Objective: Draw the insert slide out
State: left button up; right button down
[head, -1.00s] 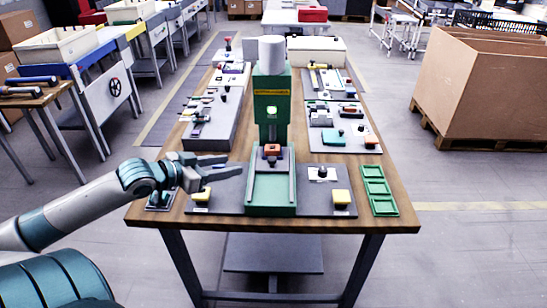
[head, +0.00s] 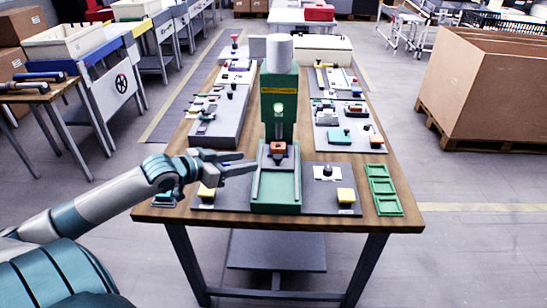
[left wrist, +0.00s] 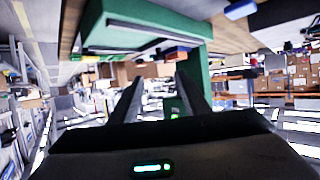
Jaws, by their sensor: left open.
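The green press (head: 279,100) stands on the workbench, with a white cylinder on top and a lit green lamp on its front. Its green base (head: 276,204) has a tray-like front with grey rails. The insert slide appears to be the part with an orange-red block (head: 278,148) under the press head; its exact outline is too small to tell. My left gripper (head: 250,163) is open and empty, its fingers pointing right beside the left edge of the base. Its open fingers show in the left wrist view (left wrist: 162,90), with the green base (left wrist: 207,65) above and behind them. Contact cannot be told.
Yellow buttons (head: 206,191) and (head: 346,196) flank the base. A green compartment tray (head: 383,190) lies at the right edge. Panels with small parts line both sides of the workbench (head: 170,214). A cardboard box (head: 490,90) stands on a pallet at right.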

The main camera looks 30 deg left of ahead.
aim_at(276, 157)
pick_arm(q)
jog(key=p+x, duration=0.1)
jog(key=x, duration=1)
jog(key=shift+w+d+p, duration=0.1)
jog(key=shift+w+p, duration=0.25)
jog(key=shift+p, duration=0.05)
jog(key=shift+x, duration=0.8)
pick_arm(e)
jog(key=s+d+g, duration=0.2)
jog(key=s+d, duration=0.1)
jog(key=s, duration=0.5)
jog(key=shift+d+f+h, duration=0.2)
jog(key=shift+f+h, duration=0.05)
jog(key=shift+h, duration=0.05)
pick_arm(q)
jog(key=shift+c, duration=0.3)
jog(key=shift+s, duration=0.1)
grip_shut()
pick_arm(e)
jog(key=shift+w+a, duration=0.1)
